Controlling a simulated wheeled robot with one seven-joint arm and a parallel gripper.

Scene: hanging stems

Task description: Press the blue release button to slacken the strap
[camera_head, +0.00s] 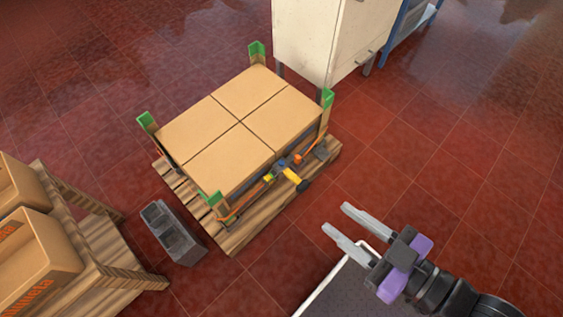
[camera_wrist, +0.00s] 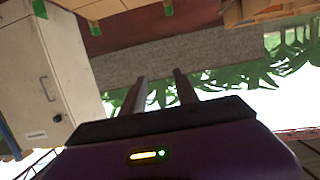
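A strapped load of tan boxes (camera_head: 240,115) sits on a wooden pallet (camera_head: 238,238) in the head view. An orange strap (camera_head: 318,146) runs along its near side to a tensioner (camera_head: 291,175) with a yellow part and a dark end. A small bluish patch shows beside the yellow part, but I cannot tell whether it is the release button. My gripper (camera_head: 341,228) is open and empty, apart from the load, to the lower right of the tensioner. Its two separated fingers also show in the wrist view (camera_wrist: 162,90). The tensioner is not discernible there.
Green corner guards (camera_head: 327,97) stand at the load's corners. A grey cinder block (camera_head: 174,233) lies left of the pallet. A wooden rack with boxes (camera_head: 35,255) is at lower left. A white cabinet (camera_head: 318,40) stands behind. Red tiled floor is clear to the right.

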